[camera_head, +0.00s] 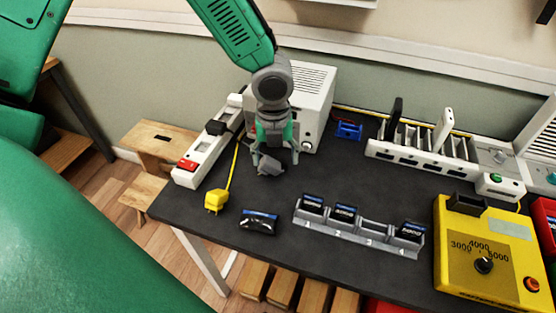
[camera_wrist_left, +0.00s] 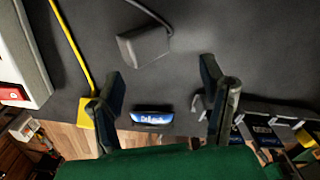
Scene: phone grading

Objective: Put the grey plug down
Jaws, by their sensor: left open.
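The grey plug (camera_head: 269,166) lies on the dark table below and between the fingers of my left gripper (camera_head: 275,158). In the left wrist view the grey plug (camera_wrist_left: 144,45) shows whole, with its cord running up from it, and no finger touches it. My left gripper (camera_wrist_left: 165,100) is open, with its two fingers wide apart and nothing between them. My right gripper is not in view.
A yellow plug (camera_head: 215,201) with a yellow cord lies left of the gripper, near a white power strip (camera_head: 206,150). A black device (camera_head: 259,222) and a numbered grey rack (camera_head: 360,235) stand in front. A white box (camera_head: 312,88) stands behind. A yellow dial box (camera_head: 480,255) is at right.

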